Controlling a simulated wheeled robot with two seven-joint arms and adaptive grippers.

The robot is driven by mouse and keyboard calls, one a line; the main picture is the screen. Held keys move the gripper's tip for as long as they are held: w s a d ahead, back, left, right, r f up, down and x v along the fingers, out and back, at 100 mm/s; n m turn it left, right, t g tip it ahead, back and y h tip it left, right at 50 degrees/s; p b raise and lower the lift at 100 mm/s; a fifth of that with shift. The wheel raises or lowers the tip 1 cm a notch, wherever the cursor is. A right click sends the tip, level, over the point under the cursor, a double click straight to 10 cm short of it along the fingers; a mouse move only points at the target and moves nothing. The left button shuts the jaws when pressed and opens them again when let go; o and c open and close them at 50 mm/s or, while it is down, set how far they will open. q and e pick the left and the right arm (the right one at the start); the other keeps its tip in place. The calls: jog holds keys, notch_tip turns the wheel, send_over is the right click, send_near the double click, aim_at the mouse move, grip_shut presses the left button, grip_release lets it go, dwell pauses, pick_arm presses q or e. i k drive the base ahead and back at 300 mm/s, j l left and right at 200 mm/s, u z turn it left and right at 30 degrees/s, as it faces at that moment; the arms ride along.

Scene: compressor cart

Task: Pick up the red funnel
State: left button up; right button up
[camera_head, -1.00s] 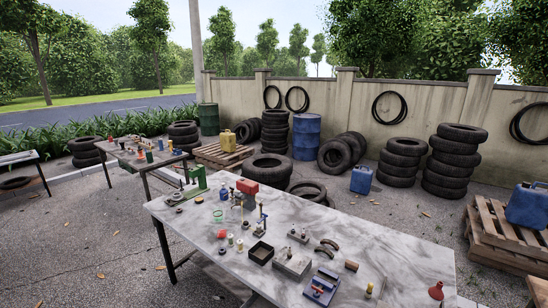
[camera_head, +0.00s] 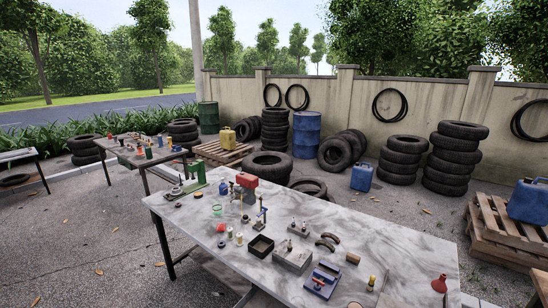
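The red funnel (camera_head: 439,284) stands at the right end of the pale marble-topped table (camera_head: 385,245), near its right edge. It appears to be wide end down with its narrow end up. No gripper is near it in view. Neither of my grippers shows in the head view.
A blue-and-red device (camera_head: 322,283), a yellow-topped small bottle (camera_head: 371,284), a grey block (camera_head: 293,257) and a black tray (camera_head: 260,246) sit left of the funnel. The table surface behind the funnel is clear. A wooden pallet (camera_head: 505,238) with a blue canister (camera_head: 529,202) stands beyond the table.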

aim_at(440, 285)
jog(key=z, duration=1.45)
jog(key=i+l+u, duration=0.25)
jog(key=i+l, duration=0.3)
jog(key=l, duration=0.1)
